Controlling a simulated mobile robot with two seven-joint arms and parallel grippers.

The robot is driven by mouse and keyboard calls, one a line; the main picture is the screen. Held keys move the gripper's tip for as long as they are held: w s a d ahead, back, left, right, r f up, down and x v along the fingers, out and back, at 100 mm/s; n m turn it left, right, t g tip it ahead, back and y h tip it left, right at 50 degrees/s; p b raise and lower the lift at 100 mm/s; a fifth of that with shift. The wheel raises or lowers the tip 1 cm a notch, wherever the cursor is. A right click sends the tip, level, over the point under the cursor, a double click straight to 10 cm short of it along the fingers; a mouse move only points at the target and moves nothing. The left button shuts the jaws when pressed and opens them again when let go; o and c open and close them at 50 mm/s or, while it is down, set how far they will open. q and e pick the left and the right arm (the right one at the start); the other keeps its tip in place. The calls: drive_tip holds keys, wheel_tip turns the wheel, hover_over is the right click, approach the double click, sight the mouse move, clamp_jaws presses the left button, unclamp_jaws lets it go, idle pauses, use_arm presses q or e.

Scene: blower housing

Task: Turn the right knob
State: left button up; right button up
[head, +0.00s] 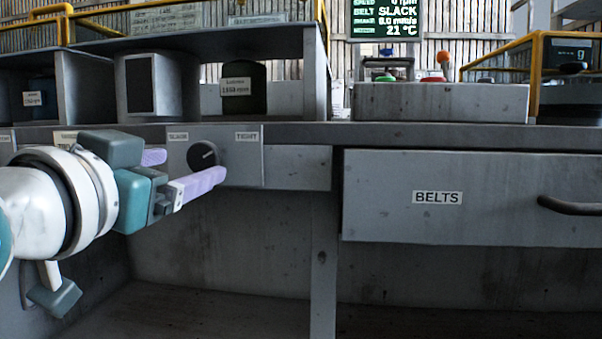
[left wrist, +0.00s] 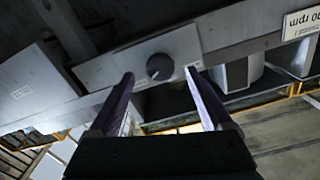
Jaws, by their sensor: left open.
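The right knob (head: 203,155) is a dark round dial on a grey panel, between a label that seems to read SLACK and one reading TIGHT. It also shows in the left wrist view (left wrist: 160,67), with a light pointer mark. My left gripper (head: 195,165) is open, its two purple fingers pointing at the panel. In the left wrist view the fingertips of my left gripper (left wrist: 160,76) lie either side of the knob, with a gap on both sides. I see nothing held, and cannot tell how far the tips are from the panel. My right gripper is not in view.
A BELTS drawer (head: 400,210) with a dark handle (head: 570,206) is at the right. A display (head: 388,20) reads BELT SLACK. A grey box with buttons (head: 440,101) stands on the bench. Below the panel is an open recess (head: 230,245).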

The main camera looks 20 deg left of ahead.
sight(200, 161)
use_arm(q)
drive_tip(key=shift+b+x, duration=0.4)
drive_tip(key=shift+x, duration=1.6)
clamp_jaws()
